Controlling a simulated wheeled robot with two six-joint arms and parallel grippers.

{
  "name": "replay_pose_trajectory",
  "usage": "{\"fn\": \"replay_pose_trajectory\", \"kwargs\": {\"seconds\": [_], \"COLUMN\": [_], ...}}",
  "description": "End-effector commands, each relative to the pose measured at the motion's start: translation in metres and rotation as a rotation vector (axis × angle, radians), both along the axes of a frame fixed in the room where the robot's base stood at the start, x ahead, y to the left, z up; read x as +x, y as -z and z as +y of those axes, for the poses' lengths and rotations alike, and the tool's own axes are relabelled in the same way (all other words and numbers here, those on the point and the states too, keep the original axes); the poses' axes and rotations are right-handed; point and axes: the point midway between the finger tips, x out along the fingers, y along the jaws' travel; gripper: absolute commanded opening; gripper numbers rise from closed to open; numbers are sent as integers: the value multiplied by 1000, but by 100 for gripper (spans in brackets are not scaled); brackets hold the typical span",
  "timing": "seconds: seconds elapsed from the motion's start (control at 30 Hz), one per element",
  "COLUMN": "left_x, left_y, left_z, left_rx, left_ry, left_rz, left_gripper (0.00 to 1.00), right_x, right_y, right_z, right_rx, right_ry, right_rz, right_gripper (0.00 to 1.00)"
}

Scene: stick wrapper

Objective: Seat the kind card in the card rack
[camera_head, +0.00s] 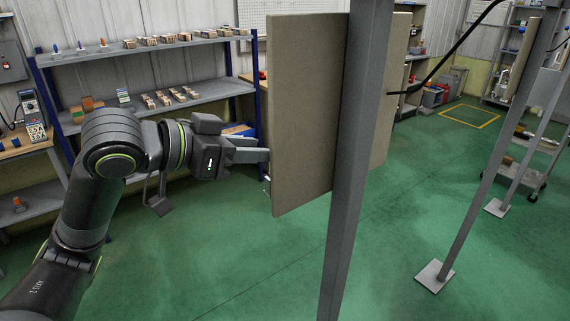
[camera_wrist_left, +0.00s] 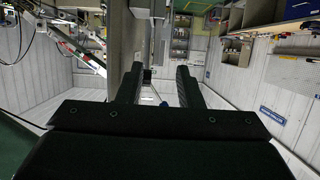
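My left gripper (camera_head: 262,150) reaches right from the left side of the head view, its fingertips by the edge of a tall tan panel (camera_head: 302,115). I cannot tell whether they touch it. In the left wrist view its two fingers (camera_wrist_left: 159,82) stand apart with nothing clearly held between them. I cannot pick out the kind card or the card rack for certain. Small printed cards (camera_head: 37,133) stand on a wooden-topped bench at the far left, and a green-and-white card (camera_head: 123,96) stands on the shelf. My right gripper is not in view.
A grey post (camera_head: 350,170) stands in front of the panel. A blue-framed shelf unit (camera_head: 190,92) with several small wooden blocks is behind my left arm. More posts and a trolley (camera_head: 520,180) stand at right. The green floor (camera_head: 230,260) at front is clear.

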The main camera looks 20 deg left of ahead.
Motion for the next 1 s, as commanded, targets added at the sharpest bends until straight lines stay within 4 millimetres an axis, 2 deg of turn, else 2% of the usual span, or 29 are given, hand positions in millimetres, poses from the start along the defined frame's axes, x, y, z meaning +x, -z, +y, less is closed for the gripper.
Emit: {"fn": "replay_pose_trajectory", "kwargs": {"seconds": [0.27, 0.7, 1.0], "left_x": [7, 30, 34], "left_y": [7, 24, 26], "left_z": [-9, -30, -32], "left_rx": [-4, -4, 0], "left_ry": [3, 1, -1], "left_rz": [3, 2, 0], "left_gripper": [33, 33, 33], "right_x": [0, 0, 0], "right_y": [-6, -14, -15], "right_z": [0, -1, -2], "right_rx": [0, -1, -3], "right_ry": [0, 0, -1], "right_rz": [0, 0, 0], "right_gripper": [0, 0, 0]}}
